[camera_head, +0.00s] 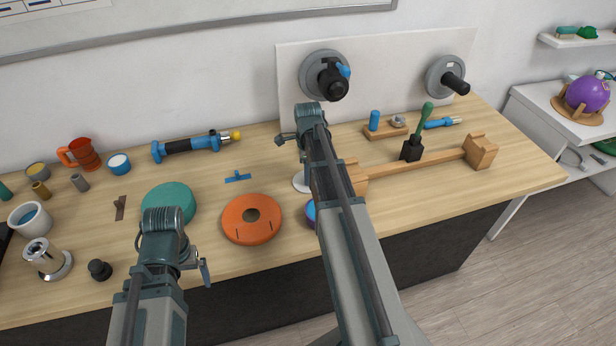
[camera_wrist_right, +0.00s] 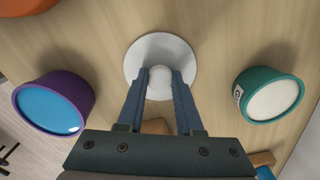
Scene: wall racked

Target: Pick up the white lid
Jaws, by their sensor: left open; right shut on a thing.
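The white lid (camera_wrist_right: 144,50) is a round disc with a round white knob (camera_wrist_right: 160,82) on top, lying over the wooden table in the right wrist view. My right gripper (camera_wrist_right: 160,84) has its two fingers on either side of the knob, shut on it. In the head view the lid (camera_head: 299,183) shows only as a sliver beside my right arm, which hides the rest and the fingers. Whether the lid is clear of the table cannot be told. My left gripper (camera_head: 204,271) is open and empty near the table's front edge, mostly hidden by its own arm.
A purple bowl (camera_wrist_right: 75,92) and a teal pot (camera_wrist_right: 250,82) flank the lid. An orange disc (camera_head: 238,232) and a teal disc (camera_head: 168,196) lie to its left. A wooden stand (camera_head: 425,166) is on the right.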

